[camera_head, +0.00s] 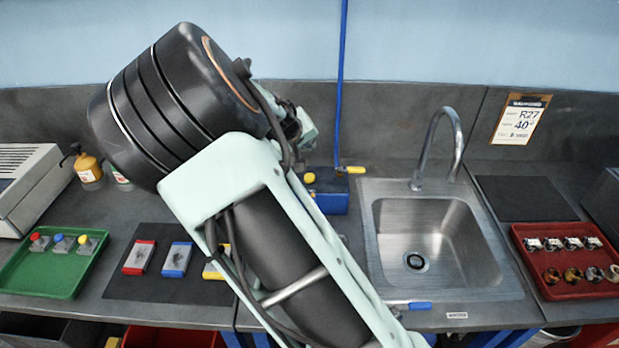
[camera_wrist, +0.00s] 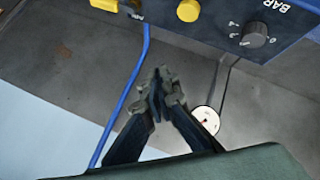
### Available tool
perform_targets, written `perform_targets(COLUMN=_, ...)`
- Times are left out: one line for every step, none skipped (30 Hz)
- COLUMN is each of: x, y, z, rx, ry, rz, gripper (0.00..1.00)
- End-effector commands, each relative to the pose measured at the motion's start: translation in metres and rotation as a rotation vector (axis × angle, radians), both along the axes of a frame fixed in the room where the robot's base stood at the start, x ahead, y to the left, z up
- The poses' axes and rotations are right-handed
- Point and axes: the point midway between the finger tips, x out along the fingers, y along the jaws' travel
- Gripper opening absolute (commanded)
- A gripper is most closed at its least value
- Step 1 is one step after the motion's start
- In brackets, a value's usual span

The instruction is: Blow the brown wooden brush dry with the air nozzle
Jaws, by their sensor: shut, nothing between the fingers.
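My gripper (camera_wrist: 160,76) is shut and empty in the wrist view, its fingertips below the edge of a blue box. In the head view my own arm hides most of the gripper. The blue box (camera_head: 331,203) stands on the bench behind my arm; in the wrist view (camera_wrist: 225,22) it shows a black knob with a BAR scale and a yellow button. A blue hose (camera_head: 340,85) hangs down behind the box, with a yellow piece (camera_head: 354,170) near its lower end. I cannot tell whether that piece is the air nozzle. I cannot make out the brown wooden brush.
A steel sink (camera_head: 376,250) with a curved tap (camera_head: 440,140) is right of my arm. A red tray (camera_head: 555,288) of small metal parts is far right. A green tray (camera_head: 30,285) and a dark mat (camera_head: 135,285) with coloured blocks are left. A round gauge (camera_wrist: 205,118) shows near my fingers.

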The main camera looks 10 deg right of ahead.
Motion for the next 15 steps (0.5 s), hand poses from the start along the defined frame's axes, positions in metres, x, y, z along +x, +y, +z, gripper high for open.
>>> perform_targets(x=0.0, y=0.0, z=-0.009, rx=-0.001, ry=0.001, rz=0.0, gripper=0.0)
perform_targets(x=0.0, y=0.0, z=-0.012, rx=-0.001, ry=0.001, rz=0.0, gripper=0.0)
perform_targets(x=0.0, y=0.0, z=-0.017, rx=-0.001, ry=0.001, rz=0.0, gripper=0.0)
perform_targets(x=0.0, y=0.0, z=-0.022, rx=-0.001, ry=0.001, rz=0.0, gripper=0.0)
perform_targets(x=0.0, y=0.0, z=-0.026, rx=-0.001, ry=0.002, rz=0.001, gripper=0.0)
perform_targets(x=0.0, y=0.0, z=-0.032, rx=-0.001, ry=0.002, rz=0.0, gripper=0.0)
perform_targets(x=0.0, y=0.0, z=-0.036, rx=-0.001, ry=0.002, rz=0.0, gripper=0.0)
perform_targets(x=0.0, y=0.0, z=-0.041, rx=-0.001, ry=0.002, rz=0.0, gripper=0.0)
perform_targets(x=0.0, y=0.0, z=-0.047, rx=-0.001, ry=0.002, rz=0.0, gripper=0.0)
perform_targets(x=0.0, y=0.0, z=-0.051, rx=-0.001, ry=0.002, rz=0.0, gripper=0.0)
perform_targets(x=0.0, y=0.0, z=-0.055, rx=-0.001, ry=0.001, rz=0.0, gripper=0.0)
perform_targets(x=0.0, y=0.0, z=-0.061, rx=0.0, ry=0.001, rz=-0.001, gripper=0.0)
perform_targets(x=0.0, y=0.0, z=-0.065, rx=0.0, ry=0.0, rz=0.0, gripper=0.0)
perform_targets(x=0.0, y=0.0, z=-0.069, rx=0.0, ry=0.0, rz=0.0, gripper=0.0)
perform_targets(x=0.0, y=0.0, z=-0.072, rx=0.0, ry=0.0, rz=0.0, gripper=0.0)
